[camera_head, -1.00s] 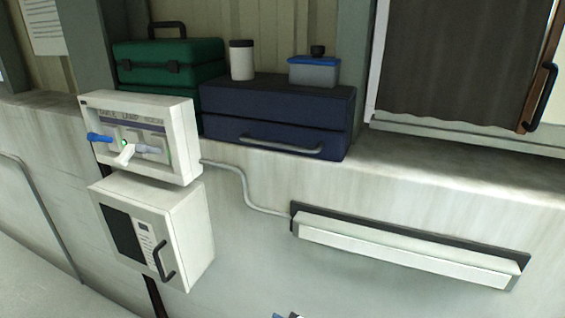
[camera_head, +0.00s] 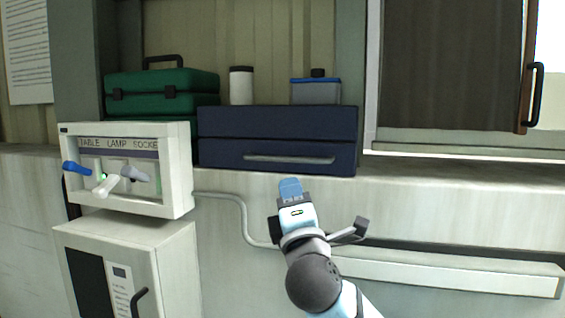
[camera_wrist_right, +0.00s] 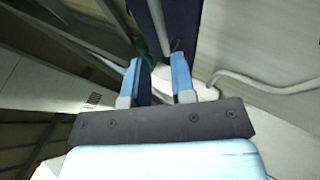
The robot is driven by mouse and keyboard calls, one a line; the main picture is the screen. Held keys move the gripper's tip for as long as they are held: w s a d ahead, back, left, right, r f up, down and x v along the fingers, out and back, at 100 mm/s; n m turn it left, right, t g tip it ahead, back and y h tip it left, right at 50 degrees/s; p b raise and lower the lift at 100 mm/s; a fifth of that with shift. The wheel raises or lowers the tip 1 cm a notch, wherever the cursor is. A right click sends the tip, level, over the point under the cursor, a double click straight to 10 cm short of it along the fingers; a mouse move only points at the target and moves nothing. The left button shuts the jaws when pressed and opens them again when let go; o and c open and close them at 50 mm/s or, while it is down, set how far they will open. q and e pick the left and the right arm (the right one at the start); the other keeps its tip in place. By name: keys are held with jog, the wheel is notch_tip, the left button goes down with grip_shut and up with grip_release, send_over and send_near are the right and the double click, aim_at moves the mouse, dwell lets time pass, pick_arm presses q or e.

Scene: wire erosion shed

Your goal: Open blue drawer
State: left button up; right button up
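The blue drawer (camera_head: 226,155) is the lower part of a dark navy box (camera_head: 277,122) on the ledge. Its front is flush with the box, so it is shut. A grey horizontal bar handle (camera_head: 290,159) runs across it. My right gripper (camera_head: 290,186) is just below and in front of the drawer, pointing up at it. In the right wrist view its two blue fingers (camera_wrist_right: 157,78) are apart with nothing between them. The handle (camera_wrist_right: 157,28) and the navy drawer front (camera_wrist_right: 182,25) lie beyond the fingertips. My left gripper is not in view.
A green case (camera_head: 160,95), a white canister (camera_head: 241,86) and a blue-lidded container (camera_head: 316,91) stand behind or on the box. A switch panel (camera_head: 125,195) juts out at left above a white cabinet (camera_head: 185,262). A pipe (camera_head: 243,215) runs below the ledge.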

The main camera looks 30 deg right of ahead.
aim_at(282, 159)
jog(key=x, duration=1)
jog(key=shift+f, duration=0.1)
jog(key=shift+c, duration=0.2)
grip_shut()
